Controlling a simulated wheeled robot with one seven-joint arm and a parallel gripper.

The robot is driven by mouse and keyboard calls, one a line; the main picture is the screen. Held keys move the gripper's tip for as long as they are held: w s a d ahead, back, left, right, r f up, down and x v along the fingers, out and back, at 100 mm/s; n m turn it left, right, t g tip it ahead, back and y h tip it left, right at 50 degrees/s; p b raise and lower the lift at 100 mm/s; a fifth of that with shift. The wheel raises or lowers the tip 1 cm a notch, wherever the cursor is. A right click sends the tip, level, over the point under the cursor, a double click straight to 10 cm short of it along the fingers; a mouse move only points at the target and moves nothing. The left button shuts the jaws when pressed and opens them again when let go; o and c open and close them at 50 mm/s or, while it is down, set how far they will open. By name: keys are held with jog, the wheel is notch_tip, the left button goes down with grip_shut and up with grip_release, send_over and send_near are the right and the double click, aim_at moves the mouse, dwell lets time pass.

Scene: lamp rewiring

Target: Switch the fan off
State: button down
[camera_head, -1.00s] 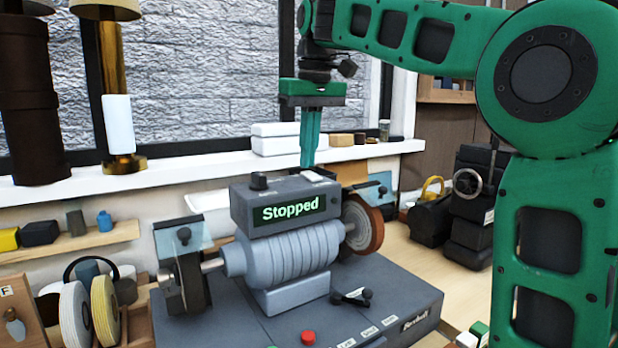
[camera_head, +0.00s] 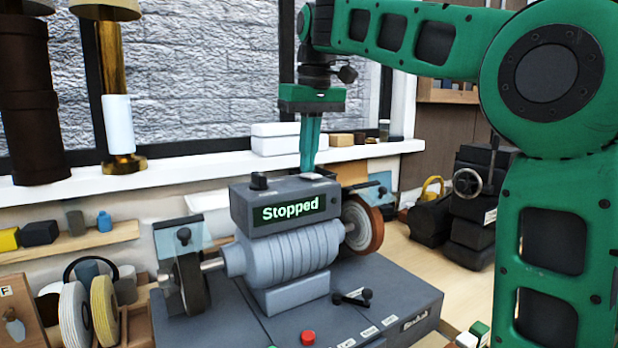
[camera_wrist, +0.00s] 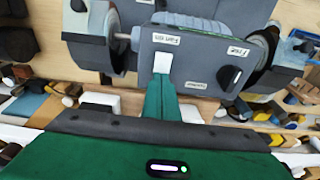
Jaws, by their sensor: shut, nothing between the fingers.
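A grey control box (camera_head: 245,208) with a lit display reading "Stopped" sits on top of the grinder (camera_head: 285,255). A black knob (camera_head: 259,181) stands at the left of its top, and the knob also shows in the wrist view (camera_wrist: 230,77). A white switch-like piece (camera_wrist: 163,62) lies by a small label that seems to read "Fan". My gripper (camera_head: 308,171) is shut and empty, pointing down at the box top. In the wrist view the green fingertips (camera_wrist: 163,80) meet or overlap the white piece; I cannot tell whether they press it. The fingers partly hide it.
The grinder has a wheel (camera_head: 362,223) on the right and another (camera_head: 188,283) on the left. A red button (camera_head: 307,337) and a black lever (camera_head: 352,298) are on its base. A windowsill (camera_head: 220,162) with white boxes runs behind my gripper.

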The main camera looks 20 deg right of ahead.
notch_tip(320, 180, up, 7)
dwell(0.8)
dwell(0.5)
